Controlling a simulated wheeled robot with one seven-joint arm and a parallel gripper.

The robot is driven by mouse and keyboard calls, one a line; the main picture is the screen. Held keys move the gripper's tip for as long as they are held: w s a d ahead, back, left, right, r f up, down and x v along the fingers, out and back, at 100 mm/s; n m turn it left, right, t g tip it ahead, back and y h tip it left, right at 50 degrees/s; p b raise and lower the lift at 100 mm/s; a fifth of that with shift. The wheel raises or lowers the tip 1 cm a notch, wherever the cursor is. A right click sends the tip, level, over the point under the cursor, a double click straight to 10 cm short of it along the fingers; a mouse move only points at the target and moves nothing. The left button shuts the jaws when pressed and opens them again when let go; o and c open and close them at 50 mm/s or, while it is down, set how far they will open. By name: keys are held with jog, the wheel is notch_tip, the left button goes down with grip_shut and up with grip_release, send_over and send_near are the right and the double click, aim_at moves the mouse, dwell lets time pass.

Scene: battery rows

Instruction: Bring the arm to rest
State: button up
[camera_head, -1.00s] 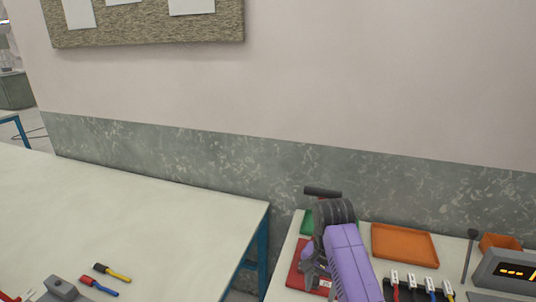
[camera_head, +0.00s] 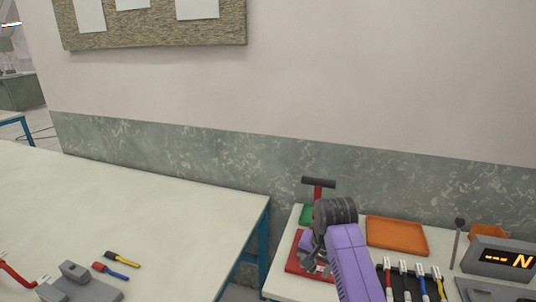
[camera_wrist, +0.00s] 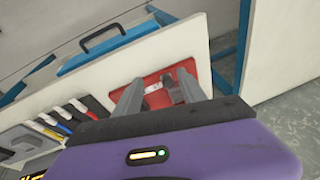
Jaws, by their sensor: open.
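My gripper (camera_head: 318,266) is in front of and above the right table in the head view, at the end of my purple arm. In the wrist view my gripper (camera_wrist: 159,92) shows two grey fingers spread apart, with nothing held between them. Beyond the fingers is a red device (camera_wrist: 152,87) with a white label, on the table's surface. The same red device (camera_head: 296,265) is partly hidden by my arm in the head view. A black T-handle on a red post (camera_head: 318,186) stands up behind the gripper.
The right table also bears an orange tray (camera_head: 397,236), a green tray (camera_head: 306,213), a row of coloured leads (camera_head: 405,272) and a display box (camera_head: 500,260).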

jog(key=w+r+n+t, duration=0.1)
jog(key=w+r+t, duration=0.1)
jog(key=w+t, duration=0.15)
jog(key=s+d+r+n+t, duration=0.1)
jog(key=s+d+t, duration=0.1)
jog(key=s, duration=1.6)
jog(key=s+d+r+n+t, duration=0.1)
jog(key=s+d+t, duration=0.1)
jog(key=s, duration=1.6)
jog(key=s+d+r+n+t, duration=0.2)
jog(key=s+d+t, duration=0.1)
jog(key=s, duration=1.6)
jog(key=shift+t+b, duration=0.4)
jog(key=shift+t, duration=0.15)
